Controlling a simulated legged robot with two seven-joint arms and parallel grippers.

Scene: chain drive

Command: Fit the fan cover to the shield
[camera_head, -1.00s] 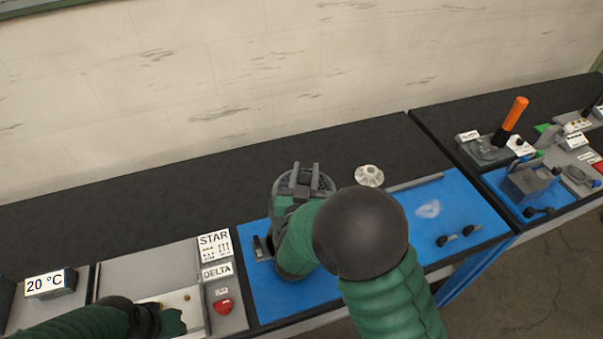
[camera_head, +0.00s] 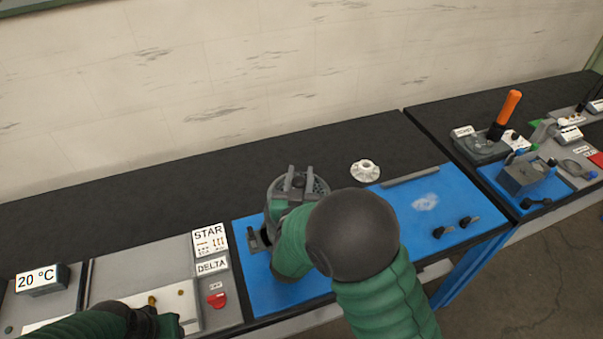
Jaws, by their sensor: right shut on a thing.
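My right gripper (camera_head: 298,180) is over the left part of the blue mat, its two grey fingers pointing away from me. It is shut on a round grey grated piece, which looks like the fan cover (camera_head: 320,186); its rim shows around the fingers. My wrist and forearm hide its near side and what lies under it, so I cannot tell whether it touches anything below. I cannot make out the shield for sure. My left gripper (camera_head: 168,325) is low at the left over the grey panel, and its fingers do not show clearly.
A pale flanged round piece (camera_head: 365,171) stands on the black bench behind the blue mat (camera_head: 400,205). A grey bar (camera_head: 411,179) lies at the mat's back edge. A STAR/DELTA panel (camera_head: 211,250) is at the left.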

